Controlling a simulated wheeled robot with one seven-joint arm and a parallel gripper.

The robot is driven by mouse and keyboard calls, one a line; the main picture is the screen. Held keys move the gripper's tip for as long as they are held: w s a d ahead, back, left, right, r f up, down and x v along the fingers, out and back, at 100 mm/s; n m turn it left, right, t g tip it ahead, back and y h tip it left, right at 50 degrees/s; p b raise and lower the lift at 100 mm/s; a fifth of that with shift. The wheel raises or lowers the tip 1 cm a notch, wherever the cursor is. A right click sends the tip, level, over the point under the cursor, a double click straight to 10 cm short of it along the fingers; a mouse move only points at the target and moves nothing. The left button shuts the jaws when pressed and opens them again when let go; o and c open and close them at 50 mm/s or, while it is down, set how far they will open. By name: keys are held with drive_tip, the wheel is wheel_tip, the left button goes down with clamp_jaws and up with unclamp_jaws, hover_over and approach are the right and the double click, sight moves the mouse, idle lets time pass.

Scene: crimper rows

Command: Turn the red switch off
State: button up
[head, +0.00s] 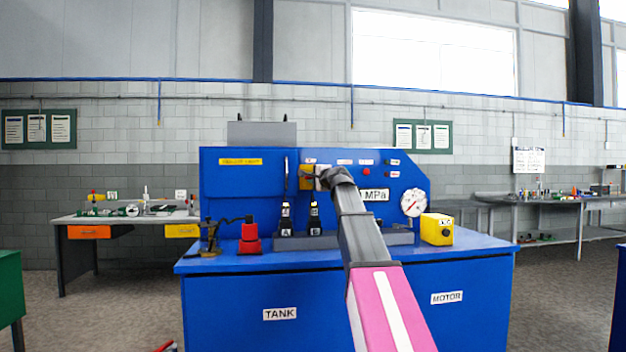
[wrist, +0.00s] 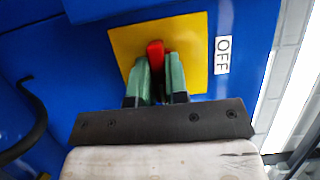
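The red switch (wrist: 155,53) is a small red lever on a square yellow plate (wrist: 199,45) fixed to a blue panel. In the wrist view a white OFF label (wrist: 222,55) is to the right of the plate. My gripper (wrist: 159,75) has its two green fingertips on either side of the lever, with no clear gap, so it looks shut on it. The lower part of the lever is hidden between the fingers. In the head view the yellow plate (head: 306,183) is partly covered by my gripper (head: 321,178), and the lever is hard to make out there.
The blue machine (head: 225,300) carries black levers (head: 286,215), a red block (head: 250,240), a yellow box (head: 437,229) and a round gauge (head: 414,203). A dark cable (wrist: 25,130) curves along the left of the wrist view. Workbenches stand behind on both sides.

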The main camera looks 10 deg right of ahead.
clamp_jaws()
drive_tip(key=n+g+h, duration=0.1)
drive_tip(key=n, duration=0.3)
drive_tip(key=shift+r, duration=0.1)
drive_tip(key=n+g+h, duration=0.1)
drive_tip(key=n, duration=0.2)
drive_tip(key=shift+a+h, duration=0.1)
drive_tip(key=shift+h, duration=0.3)
drive_tip(key=n+g+h, duration=0.1)
drive_tip(key=n, duration=0.2)
drive_tip(key=shift+n+h, duration=0.3)
drive_tip(key=shift+h, duration=0.1)
drive_tip(key=shift+a+n+h, duration=0.1)
drive_tip(key=shift+n+h, duration=1)
drive_tip(key=shift+n, duration=0.4)
drive_tip(key=o, duration=0.6)
unclamp_jaws()
